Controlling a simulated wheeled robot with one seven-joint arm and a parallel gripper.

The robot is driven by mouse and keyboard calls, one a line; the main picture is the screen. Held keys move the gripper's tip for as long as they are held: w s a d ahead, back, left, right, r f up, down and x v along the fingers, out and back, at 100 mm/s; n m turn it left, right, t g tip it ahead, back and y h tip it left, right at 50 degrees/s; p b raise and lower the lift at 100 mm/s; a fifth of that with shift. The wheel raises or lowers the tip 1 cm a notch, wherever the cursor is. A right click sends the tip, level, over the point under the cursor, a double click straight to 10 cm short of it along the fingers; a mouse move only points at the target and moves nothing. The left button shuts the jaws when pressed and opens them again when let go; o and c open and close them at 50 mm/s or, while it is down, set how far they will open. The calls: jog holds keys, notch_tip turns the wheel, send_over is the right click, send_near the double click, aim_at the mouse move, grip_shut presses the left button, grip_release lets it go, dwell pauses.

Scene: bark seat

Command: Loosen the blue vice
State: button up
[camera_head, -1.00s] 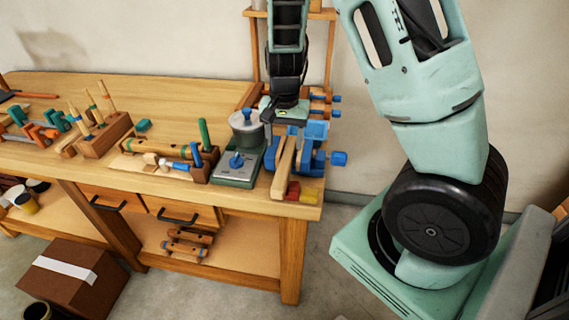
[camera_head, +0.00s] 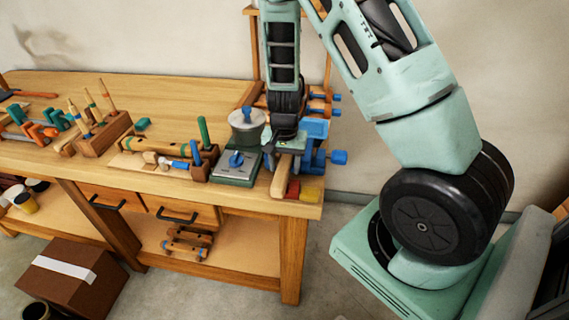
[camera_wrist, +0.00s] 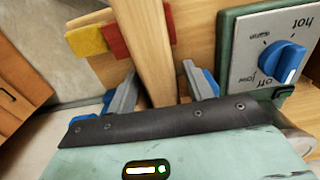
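The blue vice (camera_head: 315,131) is at the right end of the bench, with its blue handle end (camera_head: 339,157) sticking out to the right. A pale wooden piece (camera_head: 281,179) stands at the vice and leans toward the bench's front. It also shows in the wrist view (camera_wrist: 143,42). My gripper (camera_head: 287,157) is low over this piece, beside the vice. In the wrist view my gripper (camera_wrist: 161,88) is open, its two fingers on either side of the wooden piece with gaps visible. The gripper hides part of the vice and the upper wood.
A green hotplate with a blue knob (camera_head: 236,160) and a grey pot (camera_head: 246,125) stand close on the left. Red (camera_head: 293,189) and yellow (camera_head: 312,195) blocks lie at the front corner. A tool holder (camera_head: 203,165) stands further left.

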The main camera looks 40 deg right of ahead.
aim_at(286, 163)
jog(key=c, duration=0.8)
jog(key=shift+c, duration=0.2)
jog(key=shift+s+d+r, duration=0.1)
jog(key=shift+s+d, duration=0.05)
jog(key=shift+s, duration=0.05)
jog(key=o, duration=1.5)
jog(key=shift+c, duration=0.2)
jog(key=shift+r+p, duration=2.7)
jog(key=shift+r, duration=0.35)
